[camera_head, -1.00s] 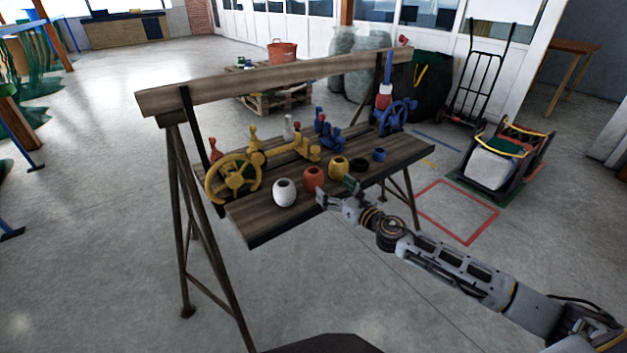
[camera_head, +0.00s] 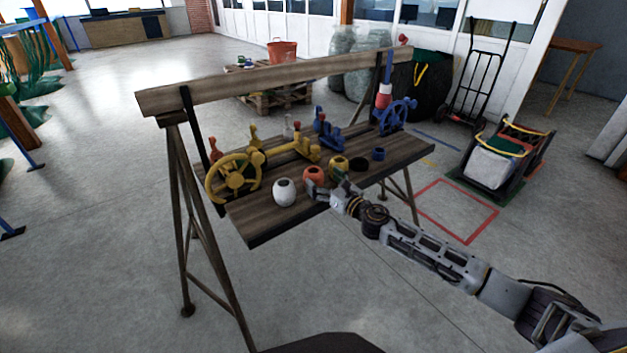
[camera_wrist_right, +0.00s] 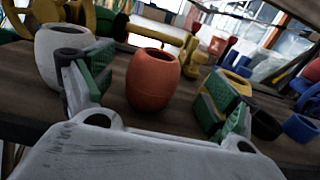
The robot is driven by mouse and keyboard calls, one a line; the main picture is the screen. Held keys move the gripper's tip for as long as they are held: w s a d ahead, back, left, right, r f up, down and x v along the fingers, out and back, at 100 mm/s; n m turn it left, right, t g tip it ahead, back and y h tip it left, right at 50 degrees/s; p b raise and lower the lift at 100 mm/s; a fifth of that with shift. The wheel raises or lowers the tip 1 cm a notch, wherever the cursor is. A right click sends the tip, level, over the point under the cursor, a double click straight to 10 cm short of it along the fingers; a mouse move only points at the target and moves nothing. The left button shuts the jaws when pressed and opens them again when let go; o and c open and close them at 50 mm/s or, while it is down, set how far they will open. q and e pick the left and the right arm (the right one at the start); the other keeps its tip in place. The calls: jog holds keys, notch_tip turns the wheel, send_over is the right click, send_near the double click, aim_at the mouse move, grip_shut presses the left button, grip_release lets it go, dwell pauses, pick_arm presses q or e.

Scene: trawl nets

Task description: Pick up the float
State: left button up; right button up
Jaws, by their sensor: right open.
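Several barrel-shaped floats stand along the front of the wooden bench (camera_head: 270,225). The orange float (camera_head: 313,175) stands upright and also shows in the right wrist view (camera_wrist_right: 153,80), between the open fingers and apart from both. The white float (camera_head: 284,191) is to its left, and in the wrist view (camera_wrist_right: 62,50) it is partly behind the left finger. The yellow float (camera_head: 338,166) is to its right, partly behind the right finger in the wrist view. My right gripper (camera_head: 321,187) is open and empty at the bench's front edge. My left gripper is not in view.
A yellow handwheel (camera_head: 233,177) and yellow pipe fittings (camera_head: 290,150) stand behind the floats. A blue ring (camera_head: 379,154) and a blue handwheel (camera_head: 396,115) are at the right. A wooden beam (camera_head: 270,84) spans above the bench's back.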

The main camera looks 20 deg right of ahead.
aim_at(320, 180)
jog(key=shift+w, duration=0.1)
jog(key=shift+w+a+f, duration=0.15)
jog(key=shift+w+a, duration=0.15)
jog(key=shift+w, duration=0.2)
jog(key=shift+w+a+f, duration=0.15)
jog(key=shift+w+a, duration=0.1)
jog(key=shift+w, duration=0.25)
jog(key=shift+x, duration=0.95)
jog(key=shift+w+a, duration=0.15)
jog(key=shift+w, duration=0.2)
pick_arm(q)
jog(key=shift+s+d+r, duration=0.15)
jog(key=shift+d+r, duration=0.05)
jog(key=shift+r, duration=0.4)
